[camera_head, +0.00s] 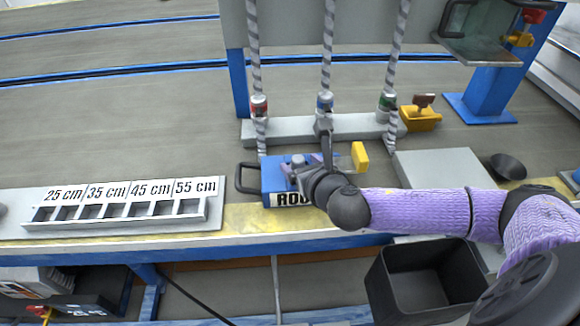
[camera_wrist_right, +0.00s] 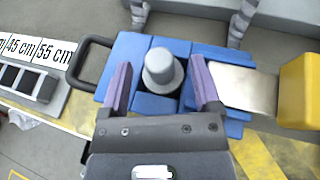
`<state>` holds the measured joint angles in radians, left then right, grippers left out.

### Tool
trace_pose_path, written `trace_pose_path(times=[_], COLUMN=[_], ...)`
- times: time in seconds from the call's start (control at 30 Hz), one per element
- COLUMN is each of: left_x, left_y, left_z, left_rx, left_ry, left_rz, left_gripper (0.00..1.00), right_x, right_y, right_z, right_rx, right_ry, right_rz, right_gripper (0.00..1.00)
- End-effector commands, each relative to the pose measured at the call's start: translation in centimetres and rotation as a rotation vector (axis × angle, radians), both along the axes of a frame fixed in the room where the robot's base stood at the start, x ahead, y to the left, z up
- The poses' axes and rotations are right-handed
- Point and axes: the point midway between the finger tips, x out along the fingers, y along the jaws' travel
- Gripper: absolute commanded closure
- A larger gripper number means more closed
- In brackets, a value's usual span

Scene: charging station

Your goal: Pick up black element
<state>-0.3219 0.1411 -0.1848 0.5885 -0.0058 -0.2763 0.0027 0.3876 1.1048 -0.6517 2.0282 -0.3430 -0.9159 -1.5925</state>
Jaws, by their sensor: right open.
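A blue block (camera_head: 272,178) with a black loop handle (camera_head: 246,178) sits at the table's front edge. My right gripper (camera_head: 303,172) is over this block. In the right wrist view, the gripper (camera_wrist_right: 160,66) is open, with one finger on each side of a grey round knob (camera_wrist_right: 162,72) standing in the block's dark recess. I cannot tell whether the fingers touch the knob. A black cone-shaped piece (camera_head: 508,167) stands on the table at the right, apart from the gripper. My left gripper is out of view.
A slotted tray with length labels (camera_head: 120,210) lies left of the block. A yellow piece (camera_head: 359,156) is at the block's right end. Twisted cables (camera_head: 327,60) hang behind. A grey plate (camera_head: 440,169) lies to the right. A black bin (camera_head: 425,285) stands below the table edge.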

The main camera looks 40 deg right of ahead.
Motion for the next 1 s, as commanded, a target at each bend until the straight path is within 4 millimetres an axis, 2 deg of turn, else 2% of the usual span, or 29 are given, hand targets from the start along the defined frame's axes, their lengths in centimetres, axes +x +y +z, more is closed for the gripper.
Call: trace_pose_path(times=[0.03, 0.07, 0.17, 0.37, 0.73, 1.0], left_x=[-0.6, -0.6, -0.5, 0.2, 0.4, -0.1], left_y=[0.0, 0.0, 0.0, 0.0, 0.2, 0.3], left_z=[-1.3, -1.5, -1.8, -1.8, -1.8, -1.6], left_rx=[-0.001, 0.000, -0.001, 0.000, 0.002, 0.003], left_ry=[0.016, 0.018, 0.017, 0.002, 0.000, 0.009], left_rz=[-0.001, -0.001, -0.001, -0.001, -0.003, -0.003], left_gripper=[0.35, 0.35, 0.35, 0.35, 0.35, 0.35], right_x=[0.8, 1.2, 2.0, 2.1, 2.0, 2.0], right_y=[-0.2, -0.3, -0.5, -0.5, -0.5, -0.5], right_z=[-1.5, -1.5, -1.4, -0.9, -1.0, -0.9], right_rx=[0.000, 0.001, 0.001, 0.002, 0.002, 0.002], right_ry=[0.005, 0.006, 0.004, 0.002, 0.002, 0.002], right_rz=[-0.002, -0.002, -0.001, -0.001, -0.001, -0.001], right_gripper=[0.20, 0.20, 0.20, 0.22, 1.00, 1.00])
